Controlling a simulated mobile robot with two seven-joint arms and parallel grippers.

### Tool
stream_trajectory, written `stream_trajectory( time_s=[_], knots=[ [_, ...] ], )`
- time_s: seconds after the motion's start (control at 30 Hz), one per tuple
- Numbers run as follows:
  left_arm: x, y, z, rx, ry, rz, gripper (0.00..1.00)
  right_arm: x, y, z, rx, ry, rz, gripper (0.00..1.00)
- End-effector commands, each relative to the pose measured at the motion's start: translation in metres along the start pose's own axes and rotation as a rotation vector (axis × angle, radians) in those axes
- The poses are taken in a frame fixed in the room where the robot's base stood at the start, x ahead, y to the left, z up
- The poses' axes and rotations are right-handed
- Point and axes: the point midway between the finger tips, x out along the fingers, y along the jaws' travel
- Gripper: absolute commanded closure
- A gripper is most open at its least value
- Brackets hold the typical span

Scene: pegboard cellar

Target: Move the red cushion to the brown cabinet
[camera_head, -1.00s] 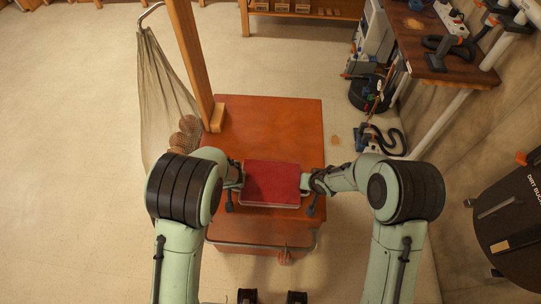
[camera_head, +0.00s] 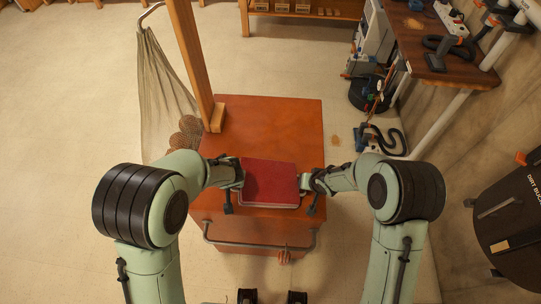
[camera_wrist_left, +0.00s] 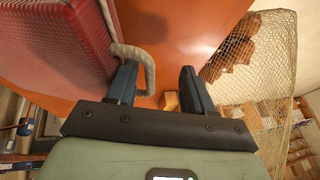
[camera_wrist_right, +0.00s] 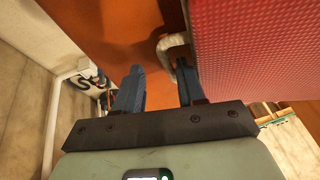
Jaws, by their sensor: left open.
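The red cushion (camera_head: 270,183), a flat textured block with pale handles on its sides, is over the near part of the orange-brown cabinet top (camera_head: 270,130); whether it touches the top is hard to tell. My left gripper (camera_head: 237,186) is at its left side. In the left wrist view, its fingers (camera_wrist_left: 158,80) are apart, with the left handle (camera_wrist_left: 150,72) beside the nearer finger. My right gripper (camera_head: 308,184) is at the right side. In the right wrist view, its fingers (camera_wrist_right: 160,75) stand apart around part of the right handle (camera_wrist_right: 164,52).
A wooden post (camera_head: 192,60) and a hanging net (camera_head: 160,95) stand at the cabinet's left. A vacuum-like device with a black hose (camera_head: 385,140) lies to the right, below a brown workbench (camera_head: 440,65). A dark bin (camera_head: 515,215) is at far right. Floor at left is clear.

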Motion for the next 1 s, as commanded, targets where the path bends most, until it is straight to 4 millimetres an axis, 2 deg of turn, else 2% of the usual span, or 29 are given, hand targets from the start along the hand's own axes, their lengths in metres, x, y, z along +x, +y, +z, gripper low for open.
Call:
stream_trajectory(
  time_s=[0.03,0.27,0.7,0.83,1.0],
  knots=[
    [-0.003,0.014,-0.002,0.018,0.012,0.030,0.27,-0.001,-0.015,-0.002,-0.009,0.010,-0.028,0.39],
    [-0.003,0.014,-0.002,0.018,0.012,0.030,0.27,-0.005,-0.014,-0.003,-0.008,0.011,-0.027,0.39],
    [-0.003,0.014,-0.002,0.019,0.012,0.030,0.27,-0.064,-0.009,-0.003,-0.004,0.012,-0.018,0.39],
    [-0.003,0.014,-0.002,0.019,0.012,0.030,0.27,-0.076,-0.007,-0.003,-0.004,0.010,-0.015,0.39],
    [-0.003,0.014,-0.002,0.017,0.013,0.030,0.27,-0.081,-0.006,-0.001,-0.005,0.006,-0.013,0.39]
  ],
)
